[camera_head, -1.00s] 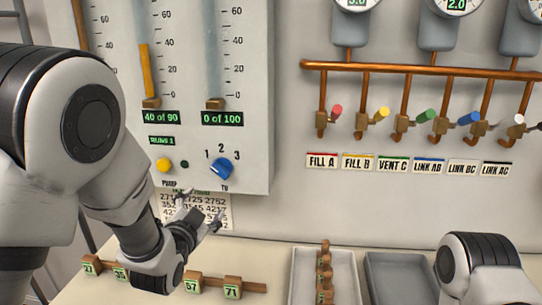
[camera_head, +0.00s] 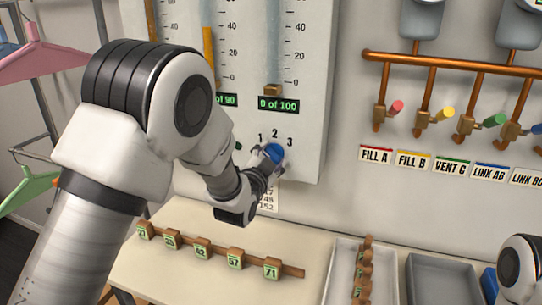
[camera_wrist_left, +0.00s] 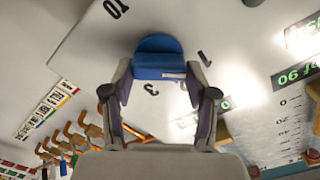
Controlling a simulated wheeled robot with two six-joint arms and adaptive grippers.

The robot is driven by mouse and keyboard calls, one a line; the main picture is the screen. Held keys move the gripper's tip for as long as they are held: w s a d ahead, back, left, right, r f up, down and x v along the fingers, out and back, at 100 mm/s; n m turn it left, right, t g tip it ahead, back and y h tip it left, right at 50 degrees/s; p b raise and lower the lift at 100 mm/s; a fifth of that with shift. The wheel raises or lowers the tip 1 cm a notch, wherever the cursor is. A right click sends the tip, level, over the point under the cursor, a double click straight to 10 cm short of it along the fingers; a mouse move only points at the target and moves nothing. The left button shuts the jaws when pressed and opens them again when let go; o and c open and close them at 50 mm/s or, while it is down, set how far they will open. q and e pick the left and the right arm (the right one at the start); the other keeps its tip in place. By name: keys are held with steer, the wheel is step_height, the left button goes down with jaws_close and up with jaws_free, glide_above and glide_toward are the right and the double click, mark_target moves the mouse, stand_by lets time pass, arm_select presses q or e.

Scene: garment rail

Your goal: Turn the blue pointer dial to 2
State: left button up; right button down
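The blue pointer dial (camera_head: 274,153) sits low on the grey panel, with 1, 2 and 3 printed in an arc above it. My left gripper (camera_head: 268,158) is at the dial, one finger on each side. In the left wrist view the dial (camera_wrist_left: 158,62) lies between the two fingertips (camera_wrist_left: 160,78), which appear to touch its sides. The gripper looks shut on it. The fingers partly cover the dial in the head view, so I cannot tell which number it points to. My right gripper is out of view; only part of my right arm shows at the lower right.
Numbered blocks (camera_head: 202,249) line a rail on the table (camera_head: 180,275) below. A grey tray (camera_head: 340,270) holds more blocks. Coloured valve levers (camera_head: 445,114) hang from a copper pipe at the right. Hangers (camera_head: 45,62) are at the far left.

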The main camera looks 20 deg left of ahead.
arm_select(q)
steer(key=c, duration=0.4)
steer(key=shift+o, duration=0.2)
steer(key=m+b, duration=0.4)
steer(key=shift+w+d+f+m, duration=0.1)
steer(key=shift+d+m, duration=0.05)
steer(key=shift+m, duration=0.15)
steer(key=m+b, duration=0.1)
steer(key=m, duration=0.2)
steer(key=shift+b, duration=0.4)
steer(key=shift+m+b, duration=0.5)
steer(key=shift+m, duration=0.5)
